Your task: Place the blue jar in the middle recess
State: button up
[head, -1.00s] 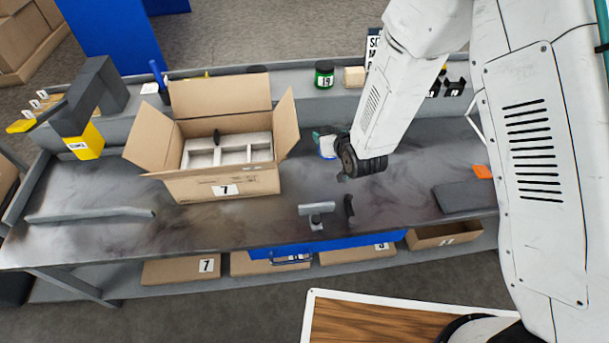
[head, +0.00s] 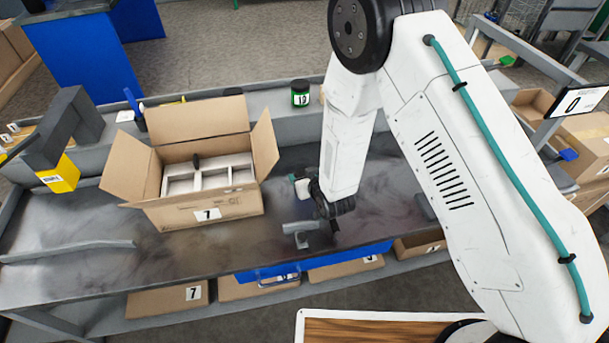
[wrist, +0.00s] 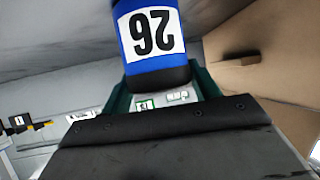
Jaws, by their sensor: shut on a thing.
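The blue jar (wrist: 135,60) has a white label with an upside-down 26 and a black end. It is held between the jaws of my gripper (wrist: 160,92), with green finger parts beside it. In the head view, my gripper (head: 304,184) is over the bench, right of the open cardboard box (head: 170,217), and the jar is mostly hidden, with a pale patch showing. The box is marked 7 and has a pale divider insert (head: 208,182) forming several recesses. A dark upright thing (head: 196,160) stands at its back. The recess floors are hard to see.
The box flaps stand open, the right one (head: 265,143) facing my gripper. A grey stand (head: 300,230) is just below my gripper. A green jar marked 19 (head: 300,93) is on the back ledge. A yellow-grey fixture (head: 62,172) is left. Bench between box and gripper is clear.

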jog(key=shift+f, duration=0.1)
jog(key=o, duration=1.4)
jog(key=shift+o, duration=0.2)
